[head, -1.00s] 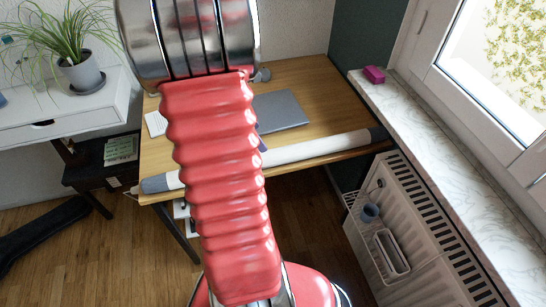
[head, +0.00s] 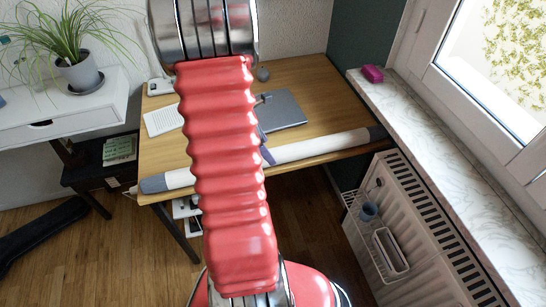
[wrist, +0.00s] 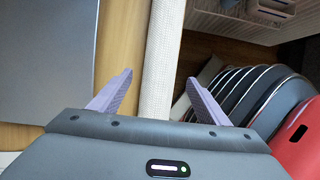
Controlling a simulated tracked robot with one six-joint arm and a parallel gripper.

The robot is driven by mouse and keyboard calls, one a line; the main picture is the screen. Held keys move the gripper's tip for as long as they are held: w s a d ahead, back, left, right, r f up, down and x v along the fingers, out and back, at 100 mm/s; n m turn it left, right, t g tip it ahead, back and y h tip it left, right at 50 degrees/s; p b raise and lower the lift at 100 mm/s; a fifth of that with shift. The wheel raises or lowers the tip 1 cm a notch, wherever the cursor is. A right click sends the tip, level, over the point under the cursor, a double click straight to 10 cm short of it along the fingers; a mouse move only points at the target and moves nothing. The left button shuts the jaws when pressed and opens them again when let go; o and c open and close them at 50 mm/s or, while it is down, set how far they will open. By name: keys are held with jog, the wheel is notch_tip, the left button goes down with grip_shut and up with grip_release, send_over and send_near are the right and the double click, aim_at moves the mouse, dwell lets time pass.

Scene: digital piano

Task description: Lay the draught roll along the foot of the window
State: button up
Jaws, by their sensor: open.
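The draught roll (head: 315,147) is a long white tube with grey ends. It lies along the front edge of the wooden desk, its middle partly hidden behind my red arm. In the wrist view the roll (wrist: 164,60) runs between the two purple fingers of my gripper (wrist: 160,77), which is open. A gap shows on each side of the roll; I cannot tell how far down the fingers reach around it. In the head view only a bit of a purple finger shows beside my arm, at the roll. The window (head: 455,85) rises at the right above a marble sill (head: 455,170).
A magenta block (head: 372,74) lies at the sill's far end. A closed laptop (head: 284,110) and a white keyboard (head: 163,120) lie on the desk (head: 300,75). A radiator (head: 415,225) with a hanging rack stands under the sill. Most of the sill is bare.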

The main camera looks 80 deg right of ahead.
jog(key=shift+x, duration=2.6)
jog(key=shift+w, duration=0.15)
jog(key=shift+c, duration=0.3)
jog(key=c, duration=1.6)
